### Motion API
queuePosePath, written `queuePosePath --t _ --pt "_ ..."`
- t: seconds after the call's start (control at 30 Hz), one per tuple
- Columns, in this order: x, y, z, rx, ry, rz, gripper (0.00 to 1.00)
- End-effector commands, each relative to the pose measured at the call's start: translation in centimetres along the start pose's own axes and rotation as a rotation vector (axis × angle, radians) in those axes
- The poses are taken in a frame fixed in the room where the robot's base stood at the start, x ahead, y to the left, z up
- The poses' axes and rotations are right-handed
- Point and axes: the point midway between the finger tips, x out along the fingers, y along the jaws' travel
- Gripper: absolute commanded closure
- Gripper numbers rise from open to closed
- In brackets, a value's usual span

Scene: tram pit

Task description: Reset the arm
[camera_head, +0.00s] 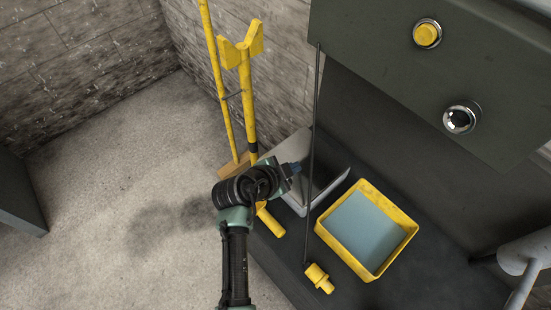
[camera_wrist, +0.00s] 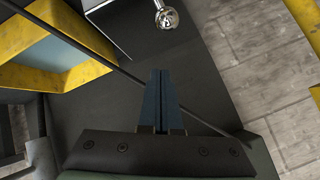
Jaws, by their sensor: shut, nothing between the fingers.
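My arm rises from the bottom middle of the head view, and my gripper (camera_head: 293,168) points right, above the dark shelf and in front of the grey box. In the wrist view my gripper (camera_wrist: 161,72) shows two blue fingers pressed together with nothing between them. It appears clear of the objects around it. Part of the grey box and of a yellow-handled thing is hidden behind my arm in the head view.
A yellow tray (camera_head: 411,232) with a blue-grey inside stands on the dark shelf (camera_head: 371,295). A yellow plug-like piece (camera_head: 319,278) lies near it. A thin dark rod (camera_head: 312,150) stands close to my gripper. Yellow poles (camera_head: 247,100) stand by the wall. Open floor (camera_head: 110,200) lies left.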

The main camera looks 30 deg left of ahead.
Motion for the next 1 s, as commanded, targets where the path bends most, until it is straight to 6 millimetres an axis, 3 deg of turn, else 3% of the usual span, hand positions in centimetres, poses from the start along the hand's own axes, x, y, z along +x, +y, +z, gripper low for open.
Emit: queuePosePath --t 0.2,0.4,0.8,0.9,1.0 --pt "-4.2 0.3 0.5 0.001 0.000 -0.002 1.00" --pt "-6.7 0.4 0.8 0.001 0.001 -0.001 1.00" --pt "-7.5 0.4 0.7 0.002 0.002 -0.001 1.00" --pt "-7.8 -0.9 -0.9 0.001 0.011 -0.033 1.00" --pt "-8.7 -3.9 -4.8 -0.008 0.038 -0.111 1.00"
